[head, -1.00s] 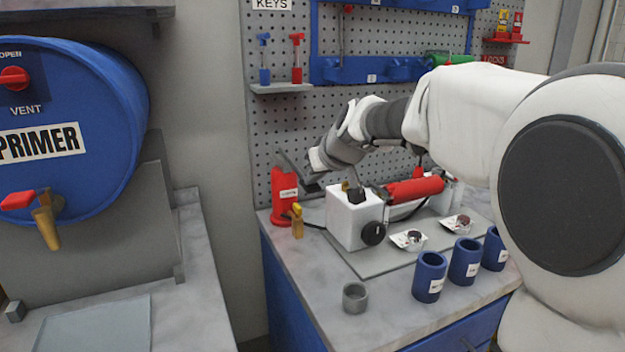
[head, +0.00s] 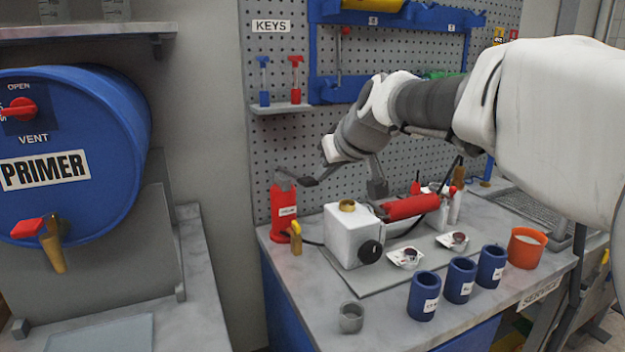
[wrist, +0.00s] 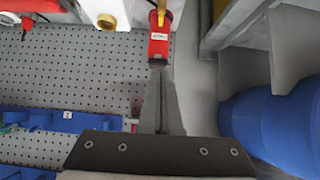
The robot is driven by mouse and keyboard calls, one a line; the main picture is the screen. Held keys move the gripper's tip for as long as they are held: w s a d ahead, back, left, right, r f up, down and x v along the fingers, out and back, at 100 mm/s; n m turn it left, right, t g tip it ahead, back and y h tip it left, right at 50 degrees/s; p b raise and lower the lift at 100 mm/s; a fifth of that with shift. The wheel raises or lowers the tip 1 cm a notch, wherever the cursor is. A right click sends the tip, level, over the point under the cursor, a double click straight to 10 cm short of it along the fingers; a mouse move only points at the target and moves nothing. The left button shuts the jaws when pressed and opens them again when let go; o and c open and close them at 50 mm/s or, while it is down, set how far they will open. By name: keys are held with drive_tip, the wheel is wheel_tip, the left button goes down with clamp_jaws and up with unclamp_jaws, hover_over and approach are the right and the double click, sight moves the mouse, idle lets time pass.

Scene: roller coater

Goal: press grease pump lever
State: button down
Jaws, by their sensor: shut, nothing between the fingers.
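The grease pump (head: 284,212) is a red upright cylinder with a white label, at the left rear of the service bench in the head view. Its grey lever (head: 284,175) slants at the top. My gripper (head: 312,181) comes in from the right, with its shut fingertips close to the lever. I cannot tell whether they touch. In the wrist view my gripper (wrist: 158,72) is shut and empty, its tips pointing at the red pump body (wrist: 160,40). The lever cannot be made out clearly there. A yellow-brown part (head: 296,240) sits at the pump's front.
A white box (head: 345,235) with a yellow-rimmed opening stands right of the pump. A red cylinder (head: 410,207) lies behind it. Blue cups (head: 424,297), a grey cup (head: 351,317) and an orange tub (head: 526,247) stand forward. A pegboard (head: 300,140) closes the back.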

drive_tip(key=shift+v, duration=1.45)
drive_tip(key=shift+r+p, duration=0.15)
drive_tip(key=shift+p, duration=0.15)
idle(1.2)
